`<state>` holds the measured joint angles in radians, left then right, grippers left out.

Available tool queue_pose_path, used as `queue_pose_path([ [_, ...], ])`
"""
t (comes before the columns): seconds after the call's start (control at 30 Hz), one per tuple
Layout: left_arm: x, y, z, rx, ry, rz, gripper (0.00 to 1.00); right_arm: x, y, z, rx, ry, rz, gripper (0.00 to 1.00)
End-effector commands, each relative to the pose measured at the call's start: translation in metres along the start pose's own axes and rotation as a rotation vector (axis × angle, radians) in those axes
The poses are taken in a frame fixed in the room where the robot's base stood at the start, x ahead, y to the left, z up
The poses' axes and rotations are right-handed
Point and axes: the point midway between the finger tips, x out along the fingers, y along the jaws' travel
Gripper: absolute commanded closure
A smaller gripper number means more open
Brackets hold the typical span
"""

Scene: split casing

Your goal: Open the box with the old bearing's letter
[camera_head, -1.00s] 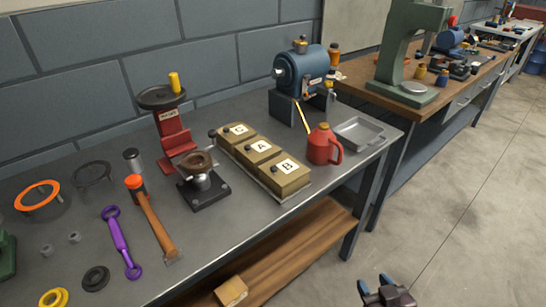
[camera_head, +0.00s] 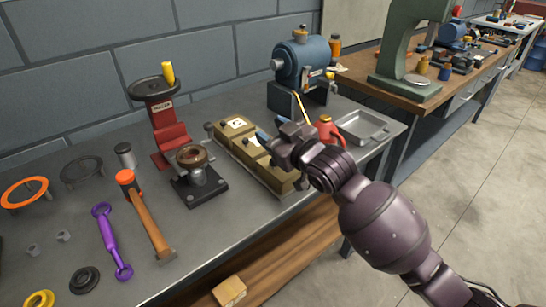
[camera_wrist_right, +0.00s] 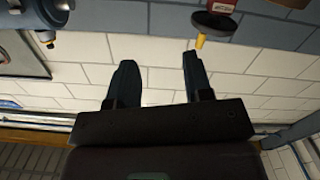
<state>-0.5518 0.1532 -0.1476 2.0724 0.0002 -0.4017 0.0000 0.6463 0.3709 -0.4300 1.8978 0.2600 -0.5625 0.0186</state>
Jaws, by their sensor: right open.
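A row of tan lidded boxes stands on the grey bench. The box marked C (camera_head: 234,126) is shut and clear of the arm. My left gripper is out of view.
A red can (camera_head: 327,131) and metal tray (camera_head: 364,126) are to the right. A hammer (camera_head: 146,215) and purple wrench (camera_head: 111,240) lie at left.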

Motion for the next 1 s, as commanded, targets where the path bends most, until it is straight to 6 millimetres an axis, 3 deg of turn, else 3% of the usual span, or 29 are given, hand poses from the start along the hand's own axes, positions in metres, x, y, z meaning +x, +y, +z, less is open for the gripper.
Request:
queue_pose_path([
  [0.3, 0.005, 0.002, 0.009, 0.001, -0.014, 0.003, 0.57, 0.058, -0.014, -0.063, -0.063, -0.082, -0.151, 0.53],
  [0.6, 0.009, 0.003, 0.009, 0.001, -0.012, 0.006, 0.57, 0.091, -0.019, -0.104, -0.115, -0.285, -0.252, 0.53],
  [0.87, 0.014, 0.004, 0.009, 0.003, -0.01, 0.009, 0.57, 0.097, -0.011, -0.114, -0.125, -0.559, -0.288, 0.53],
  [1.0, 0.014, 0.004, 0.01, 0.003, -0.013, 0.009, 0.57, 0.089, -0.002, -0.105, -0.104, -0.743, -0.293, 0.53],
])
